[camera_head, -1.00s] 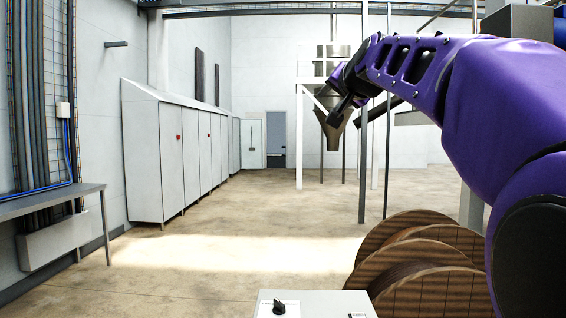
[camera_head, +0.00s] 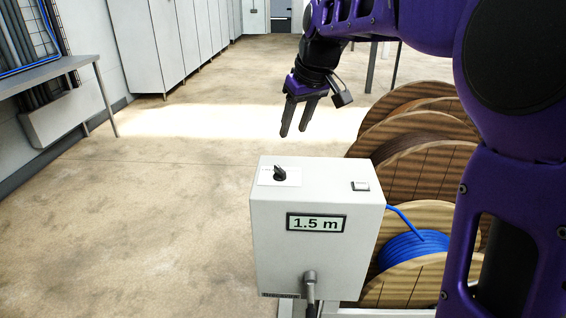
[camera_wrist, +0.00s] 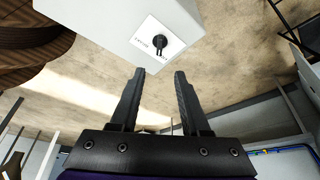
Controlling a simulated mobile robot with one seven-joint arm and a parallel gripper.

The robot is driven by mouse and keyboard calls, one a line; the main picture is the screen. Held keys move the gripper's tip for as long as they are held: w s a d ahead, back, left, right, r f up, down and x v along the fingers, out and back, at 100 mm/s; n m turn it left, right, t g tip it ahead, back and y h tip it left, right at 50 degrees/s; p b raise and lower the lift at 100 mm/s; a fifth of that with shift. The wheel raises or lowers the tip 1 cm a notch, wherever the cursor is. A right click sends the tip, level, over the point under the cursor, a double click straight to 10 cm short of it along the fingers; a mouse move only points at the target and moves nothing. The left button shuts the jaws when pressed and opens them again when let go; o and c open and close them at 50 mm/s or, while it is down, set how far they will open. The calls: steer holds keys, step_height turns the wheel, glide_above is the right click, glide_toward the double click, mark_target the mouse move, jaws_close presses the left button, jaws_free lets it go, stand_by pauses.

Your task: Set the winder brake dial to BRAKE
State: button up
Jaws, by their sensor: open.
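The brake dial is a black knob (camera_head: 280,173) on a white label plate, on the top left of a light grey box (camera_head: 277,230). In the wrist view the same knob (camera_wrist: 159,43) sits on its label (camera_wrist: 150,52), with small print on two sides that is too small to read surely. My gripper (camera_head: 293,133) hangs above and behind the box, fingers pointing down, open and empty. In the wrist view the gripper's two fingers (camera_wrist: 155,85) are apart, with the knob beyond their tips and not touching.
The box has a display (camera_head: 316,223) reading 1.5 m, a small top button (camera_head: 360,186) and a cable fitting (camera_head: 310,285) in front. Wooden reels (camera_head: 415,140) and a blue cable reel (camera_head: 412,250) stand close on the right. The floor left of the box is clear.

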mark_target(280, 169)
steer(key=b+x, duration=0.1)
steer(key=x, duration=1.4)
steer(key=shift+w+r+b, duration=0.1)
steer(key=shift+b, duration=0.3)
jaws_close()
